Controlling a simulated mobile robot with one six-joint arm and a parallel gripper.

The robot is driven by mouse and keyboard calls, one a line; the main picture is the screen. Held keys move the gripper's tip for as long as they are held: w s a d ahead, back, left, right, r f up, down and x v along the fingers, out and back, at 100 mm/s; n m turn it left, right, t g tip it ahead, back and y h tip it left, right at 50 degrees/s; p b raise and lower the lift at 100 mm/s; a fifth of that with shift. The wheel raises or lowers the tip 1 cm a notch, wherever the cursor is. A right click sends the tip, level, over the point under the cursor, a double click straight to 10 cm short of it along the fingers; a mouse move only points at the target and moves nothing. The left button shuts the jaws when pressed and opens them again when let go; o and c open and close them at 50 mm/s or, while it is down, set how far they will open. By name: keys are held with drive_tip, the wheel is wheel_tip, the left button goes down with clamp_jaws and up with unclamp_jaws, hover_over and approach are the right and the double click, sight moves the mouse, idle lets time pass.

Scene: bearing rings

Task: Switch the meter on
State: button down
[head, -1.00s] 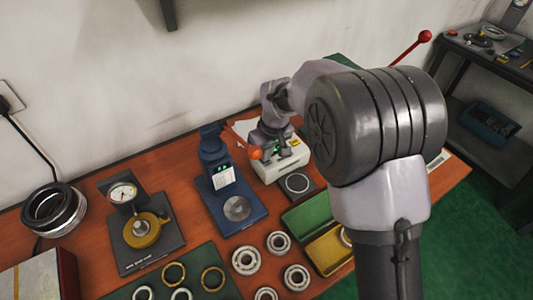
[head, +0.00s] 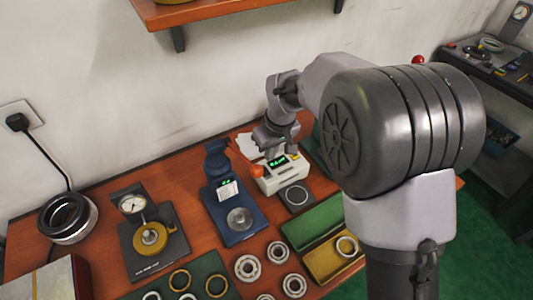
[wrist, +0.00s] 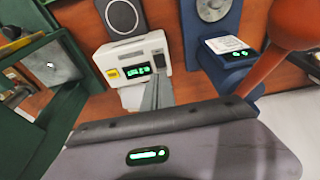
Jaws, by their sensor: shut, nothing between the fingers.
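The meter (head: 284,180) is a cream box with a yellow label and a lit green display, near the back of the wooden bench. It also shows in the wrist view (wrist: 151,48), its display lit there too. My gripper (wrist: 158,78) is shut and empty, its grey fingers pointing at the meter's edge beside the display. I cannot tell whether the fingertips touch it. In the head view my wrist hangs just behind and above the meter; the fingertips are mostly hidden.
A blue stand (head: 232,205) with a lit screen is left of the meter; an orange ball (head: 257,171) sits between them. A dark pad (head: 296,197) lies in front. Green and yellow trays (head: 312,222), bearing rings and a dial gauge (head: 133,204) occupy the front and left.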

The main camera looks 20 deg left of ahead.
drive_tip(key=v, duration=0.3)
drive_tip(key=p+v, duration=0.1)
drive_tip(key=shift+s+d+r, duration=0.25)
drive_tip(key=shift+s+d, duration=0.2)
drive_tip(key=s+d+r+m+t, duration=0.1)
drive_tip(key=s+d+r+m, duration=0.2)
drive_tip(key=d+r, duration=0.35)
drive_tip(key=s+d+r+m+t, duration=0.1)
drive_tip(key=s+d+r+m, duration=0.2)
drive_tip(key=d+r, duration=0.3)
drive_tip(key=s+d+m+t, duration=0.1)
drive_tip(key=s+d+m, duration=0.3)
drive_tip(key=s+d, duration=0.2)
drive_tip(key=s+d+m+t, duration=0.1)
drive_tip(key=s+d+m, duration=0.3)
drive_tip(key=s, duration=0.6)
drive_tip(key=shift+s+d+r, duration=0.2)
drive_tip(key=shift+d, duration=0.7)
